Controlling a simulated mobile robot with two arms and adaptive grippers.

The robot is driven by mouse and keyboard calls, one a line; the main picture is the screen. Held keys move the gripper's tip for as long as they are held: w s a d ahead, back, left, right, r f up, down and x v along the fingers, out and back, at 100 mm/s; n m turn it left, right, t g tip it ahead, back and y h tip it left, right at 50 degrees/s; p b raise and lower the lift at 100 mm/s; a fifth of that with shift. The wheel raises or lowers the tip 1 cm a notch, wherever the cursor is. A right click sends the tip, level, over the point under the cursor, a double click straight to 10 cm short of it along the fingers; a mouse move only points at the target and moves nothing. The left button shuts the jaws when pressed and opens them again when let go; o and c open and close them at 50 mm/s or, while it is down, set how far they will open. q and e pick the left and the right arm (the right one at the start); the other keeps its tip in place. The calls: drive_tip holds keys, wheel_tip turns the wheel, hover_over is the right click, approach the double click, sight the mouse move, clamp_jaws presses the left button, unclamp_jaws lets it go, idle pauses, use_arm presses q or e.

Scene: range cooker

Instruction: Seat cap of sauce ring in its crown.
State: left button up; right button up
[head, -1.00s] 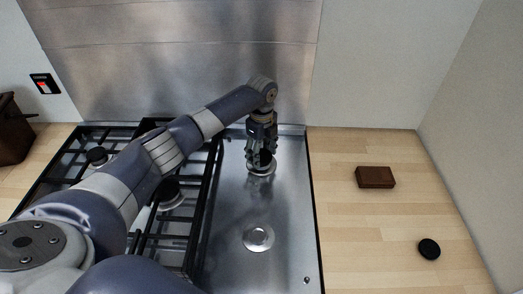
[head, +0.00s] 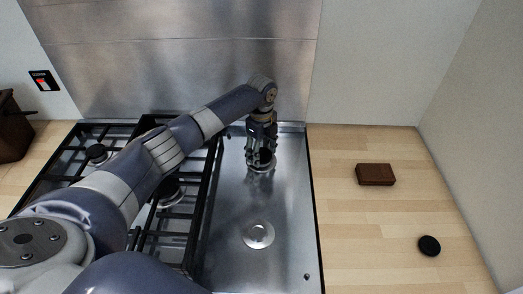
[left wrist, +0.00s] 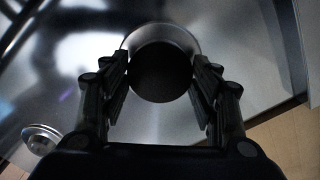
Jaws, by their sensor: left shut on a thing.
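My left gripper (head: 261,157) points down over the back burner crown on the bare steel side of the hob. Its fingers are shut on a round black cap (left wrist: 160,72). In the left wrist view the pale rim of that crown (left wrist: 186,36) shows around the far side of the cap; it also shows in the head view (head: 261,169). I cannot tell whether the cap touches the crown or is just above it. The front burner crown (head: 258,235) is bare; it also shows in the left wrist view (left wrist: 40,138). My right gripper is not in view.
Black pan grates (head: 146,238) cover the left part of the hob. On the wooden counter (head: 345,235) at right lie a brown block (head: 375,174) and a small black cap (head: 429,246). The steel backsplash (head: 170,70) rises behind the hob.

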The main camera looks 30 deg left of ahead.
use_arm(q)
drive_tip(key=shift+s+f, duration=0.1)
drive_tip(key=shift+f, duration=0.05)
idle(0.7)
drive_tip(key=o, duration=1.2)
